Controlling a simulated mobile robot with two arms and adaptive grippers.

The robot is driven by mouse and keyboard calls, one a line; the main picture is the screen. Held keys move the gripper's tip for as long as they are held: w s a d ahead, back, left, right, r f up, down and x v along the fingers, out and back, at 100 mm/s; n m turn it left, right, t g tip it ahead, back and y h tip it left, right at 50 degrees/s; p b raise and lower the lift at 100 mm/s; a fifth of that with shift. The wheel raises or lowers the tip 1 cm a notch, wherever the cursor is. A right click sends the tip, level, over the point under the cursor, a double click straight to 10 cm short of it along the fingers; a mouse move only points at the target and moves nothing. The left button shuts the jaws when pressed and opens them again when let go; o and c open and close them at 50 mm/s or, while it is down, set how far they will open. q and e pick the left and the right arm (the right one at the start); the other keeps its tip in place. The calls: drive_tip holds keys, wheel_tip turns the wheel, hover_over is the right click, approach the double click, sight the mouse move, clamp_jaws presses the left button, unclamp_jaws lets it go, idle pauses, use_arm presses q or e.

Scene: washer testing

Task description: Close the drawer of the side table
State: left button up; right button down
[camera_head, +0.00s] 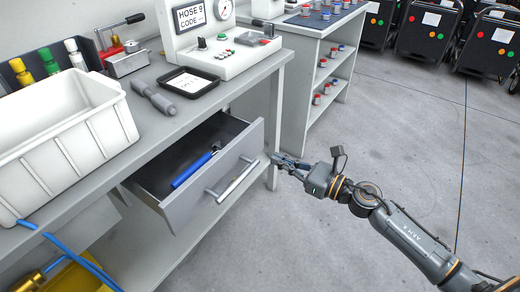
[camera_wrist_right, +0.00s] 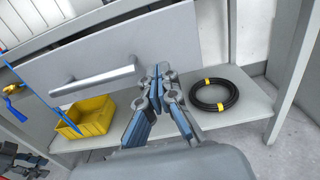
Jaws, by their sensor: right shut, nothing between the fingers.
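The drawer (camera_head: 232,170) of the side table (camera_head: 262,70) stands pulled out, with a blue-handled tool (camera_head: 192,170) lying inside it. Its grey front panel carries a silver bar handle (camera_head: 236,179), which also shows in the right wrist view (camera_wrist_right: 95,80). My right gripper (camera_head: 275,158) is shut and empty, at the right end of the drawer front. In the right wrist view its fingertips (camera_wrist_right: 160,70) overlap the panel's lower right part, just right of the handle. I cannot tell whether they touch the panel. My left gripper is not in view.
A white bin (camera_head: 65,135), a black tray (camera_head: 188,82) and a gauge console (camera_head: 225,50) stand on the tabletop. The lower shelf holds a yellow bin (camera_wrist_right: 88,118) and a coiled black hose (camera_wrist_right: 213,95). The floor (camera_head: 400,130) to the right is clear.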

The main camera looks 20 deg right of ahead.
sight(251, 147)
use_arm(q)
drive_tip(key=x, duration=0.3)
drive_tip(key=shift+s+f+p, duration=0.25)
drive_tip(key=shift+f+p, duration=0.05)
drive_tip(key=shift+p, duration=0.05)
use_arm(e)
drive_tip(key=x, duration=0.6)
drive_tip(key=shift+w+a, duration=0.2)
drive_tip(key=shift+w, duration=0.05)
drive_tip(key=x, duration=0.8)
drive_tip(key=b+x, duration=0.1)
drive_tip(key=x, duration=0.5)
drive_tip(key=shift+a+b, duration=0.1)
drive_tip(key=shift+b, duration=0.2)
drive_tip(key=shift+r, duration=0.25)
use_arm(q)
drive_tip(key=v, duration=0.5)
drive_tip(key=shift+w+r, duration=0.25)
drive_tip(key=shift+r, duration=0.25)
use_arm(e)
drive_tip(key=shift+r, duration=0.1)
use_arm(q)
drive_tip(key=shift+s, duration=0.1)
